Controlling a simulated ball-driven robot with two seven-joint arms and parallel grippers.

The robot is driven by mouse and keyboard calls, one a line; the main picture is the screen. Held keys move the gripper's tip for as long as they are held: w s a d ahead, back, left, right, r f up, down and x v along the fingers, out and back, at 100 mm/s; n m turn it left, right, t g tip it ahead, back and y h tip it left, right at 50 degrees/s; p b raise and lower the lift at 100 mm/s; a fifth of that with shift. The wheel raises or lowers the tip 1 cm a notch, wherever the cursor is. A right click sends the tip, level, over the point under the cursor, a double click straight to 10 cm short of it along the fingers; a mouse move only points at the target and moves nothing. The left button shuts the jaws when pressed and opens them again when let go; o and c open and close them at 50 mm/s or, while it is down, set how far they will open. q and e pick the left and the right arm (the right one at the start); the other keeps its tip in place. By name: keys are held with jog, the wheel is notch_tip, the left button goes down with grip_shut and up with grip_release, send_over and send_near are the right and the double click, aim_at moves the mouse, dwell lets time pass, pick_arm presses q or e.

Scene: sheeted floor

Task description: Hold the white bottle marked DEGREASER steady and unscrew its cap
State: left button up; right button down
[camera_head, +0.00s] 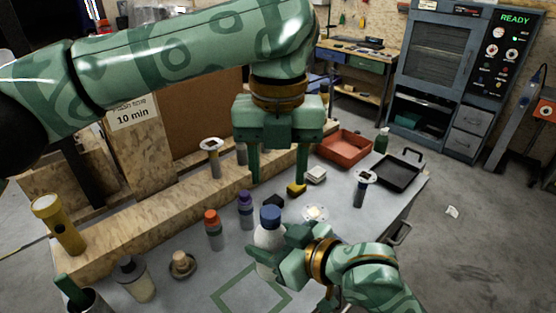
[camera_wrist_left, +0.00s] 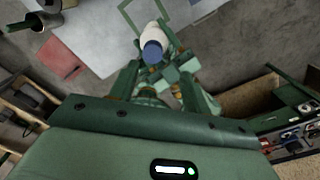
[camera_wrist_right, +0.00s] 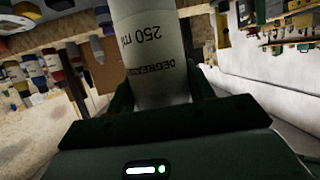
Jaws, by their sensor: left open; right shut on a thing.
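The white bottle (camera_head: 266,240) stands about upright over the worktable, its blue cap (camera_head: 270,214) on top. In the right wrist view the bottle (camera_wrist_right: 150,70) shows the print DEGREASER, upside down. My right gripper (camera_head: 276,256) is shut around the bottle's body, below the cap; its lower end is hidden. My left gripper (camera_head: 278,182) is open and empty, fingers pointing down, above and behind the cap. In the left wrist view the cap (camera_wrist_left: 152,52) shows beyond the open fingers, apart from them.
A green square outline (camera_head: 222,296) marks the table in front. An orange-capped bottle (camera_head: 213,230) and a purple-capped bottle (camera_head: 246,210) stand left of the white bottle. A red tray (camera_head: 345,147) and a black tray (camera_head: 398,172) lie at the back right.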

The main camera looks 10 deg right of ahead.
aim_at(273, 215)
pick_arm(q)
notch_tip(273, 215, down, 8)
jog(key=shift+a+r, duration=0.1)
jog(key=shift+c, duration=0.6)
jog(key=shift+s, duration=0.1)
grip_shut()
jog(key=n, duration=0.9)
jog(key=shift+a+n+t, duration=0.25)
jog(key=shift+n+t, duration=0.15)
jog(key=n, duration=0.6)
jog(key=shift+s+a+n, duration=0.1)
jog(key=shift+s+n, duration=0.15)
jog(key=shift+n, duration=0.05)
jog(key=n+y, duration=0.1)
jog(key=n, duration=0.5)
jog(key=shift+s, duration=0.2)
